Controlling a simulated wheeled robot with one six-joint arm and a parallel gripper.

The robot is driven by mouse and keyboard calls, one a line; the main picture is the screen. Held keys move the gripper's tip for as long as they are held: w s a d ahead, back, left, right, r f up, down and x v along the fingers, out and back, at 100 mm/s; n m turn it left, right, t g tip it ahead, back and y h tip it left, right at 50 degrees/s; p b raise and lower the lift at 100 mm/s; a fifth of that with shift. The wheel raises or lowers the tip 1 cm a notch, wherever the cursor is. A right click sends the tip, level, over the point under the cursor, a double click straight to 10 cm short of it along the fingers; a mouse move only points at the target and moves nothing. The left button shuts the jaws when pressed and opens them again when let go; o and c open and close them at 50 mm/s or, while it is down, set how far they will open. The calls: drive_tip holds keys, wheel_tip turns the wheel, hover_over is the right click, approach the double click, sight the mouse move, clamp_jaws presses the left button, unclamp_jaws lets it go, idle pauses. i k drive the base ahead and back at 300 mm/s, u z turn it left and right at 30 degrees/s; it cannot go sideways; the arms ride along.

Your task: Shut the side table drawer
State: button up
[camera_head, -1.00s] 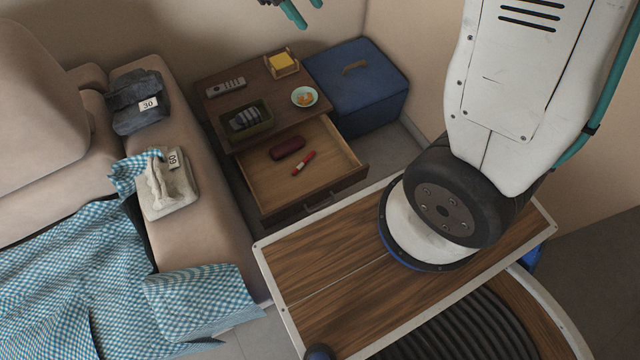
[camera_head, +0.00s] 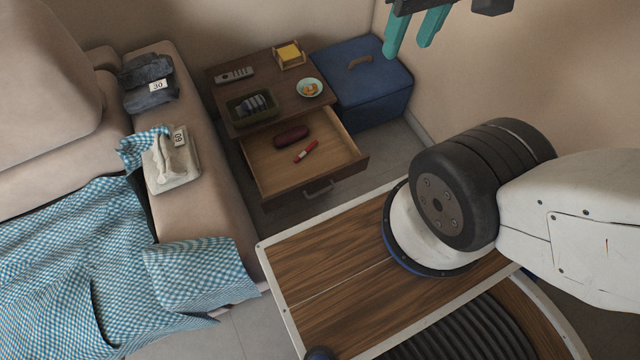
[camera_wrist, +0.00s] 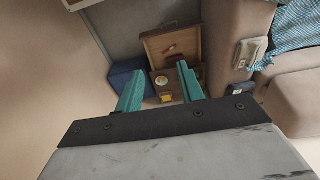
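The side table (camera_head: 222,86) is dark brown wood and stands between the sofa and a blue box. Its drawer (camera_head: 272,176) is pulled well out toward me, with a metal handle (camera_head: 318,190) on its front. A dark red case (camera_head: 291,137) and a red marker-like item (camera_head: 306,151) lie in the drawer. My gripper (camera_head: 416,32) is at the top of the head view, high above and apart from the table. Its teal fingers are spread and empty. The wrist view shows the open drawer (camera_wrist: 181,38) beyond the fingertips (camera_wrist: 160,78).
On the tabletop are a remote (camera_head: 235,75), a dark tray (camera_head: 252,108), a bowl (camera_head: 309,87) and a yellow item in a holder (camera_head: 290,55). The blue box (camera_head: 375,92) stands right of the table. The sofa (camera_head: 215,170) is close on the left. Some floor shows before the drawer.

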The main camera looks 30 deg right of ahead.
sight(281, 181)
drive_tip(key=z, duration=1.95)
drive_tip(key=k, duration=1.15)
drive_tip(key=u, duration=1.9)
